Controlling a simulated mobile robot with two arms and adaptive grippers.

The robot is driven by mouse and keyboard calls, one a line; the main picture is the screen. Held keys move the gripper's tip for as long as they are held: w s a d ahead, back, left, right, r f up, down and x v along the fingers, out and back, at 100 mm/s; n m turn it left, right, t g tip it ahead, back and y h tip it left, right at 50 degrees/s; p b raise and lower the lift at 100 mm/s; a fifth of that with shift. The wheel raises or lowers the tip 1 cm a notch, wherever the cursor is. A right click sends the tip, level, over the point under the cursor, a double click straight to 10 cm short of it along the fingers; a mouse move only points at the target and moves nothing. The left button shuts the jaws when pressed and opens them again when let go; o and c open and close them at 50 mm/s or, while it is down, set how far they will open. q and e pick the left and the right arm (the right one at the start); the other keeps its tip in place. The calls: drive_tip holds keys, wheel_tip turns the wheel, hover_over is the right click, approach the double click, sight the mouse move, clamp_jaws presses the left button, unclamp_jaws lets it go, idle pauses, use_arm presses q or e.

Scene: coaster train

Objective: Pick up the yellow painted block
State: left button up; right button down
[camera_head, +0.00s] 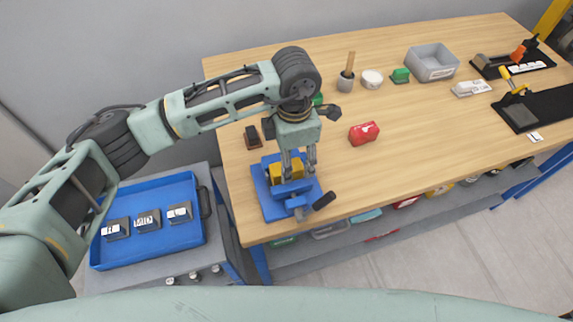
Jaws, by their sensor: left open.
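The yellow painted block (276,174) sits in a blue vise-like fixture (273,210) at the near left corner of the wooden table. Yellow shows on both sides of my gripper's fingers. My left gripper (297,170) points down over the fixture, with its fingers at the block. It is open. The fingers partly hide the block, and I cannot tell whether they touch it. My right gripper is not in view.
A red block (364,133) lies right of the fixture, and a dark object (252,137) stands behind it. A grey bin (432,62) is at the back. A blue tray (150,258) with several labelled blocks is at left. The table's middle right is clear.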

use_arm(q)
drive_tip(key=shift+f, duration=0.85)
drive_tip(key=shift+c, duration=0.4)
drive_tip(key=shift+r, duration=0.1)
clamp_jaws()
